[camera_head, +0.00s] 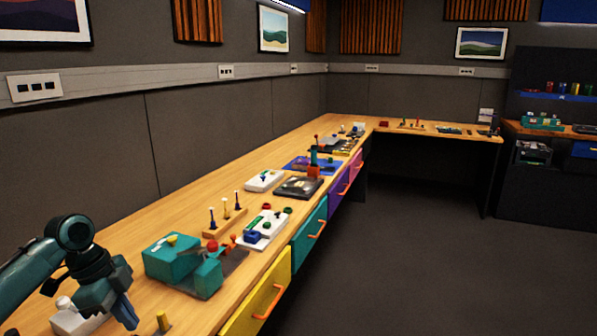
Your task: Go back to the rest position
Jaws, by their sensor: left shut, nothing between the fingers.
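My left gripper (128,315) hangs over the near left end of the long wooden bench (150,225). Its fingers point down and are shut, with nothing between them. A small white device (82,322) lies on the bench just left of the fingers, partly hidden by my arm and cut by the frame's lower edge. A short yellow peg (163,321) stands just right of the fingertips. I cannot tell which panel carries a trackball. My right gripper is not in view.
A teal box (172,257) on a dark plate stands right of my gripper. Beyond it are a wooden stand (224,222), a white panel (263,232) and a dark panel (298,187). The grey floor (420,250) at right is clear.

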